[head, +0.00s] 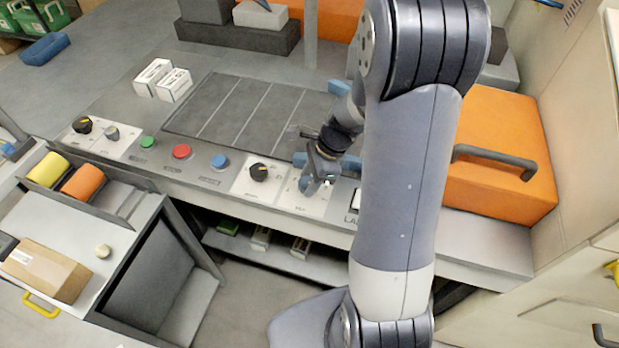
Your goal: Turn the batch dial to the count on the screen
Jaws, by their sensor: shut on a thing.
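My gripper (313,187) reaches down over a white plate (297,203) on the front of the grey console. Its jaws are shut on a small dial there, which the fingers mostly hide. I cannot read the dial's setting or the plate's label. A black dial with a yellow mark (258,172) sits on the plate just left of my gripper. Another black dial (82,125) and a grey knob (112,133) sit on a plate at the console's left end. No screen with a readable count shows; my arm covers part of the console's right side.
Green (147,142), red (181,151) and blue (220,161) buttons line the console front. A dark lined mat (248,105) and white boxes (165,80) lie behind them. An orange case (505,150) stands to the right. A cardboard box (45,270) sits at lower left.

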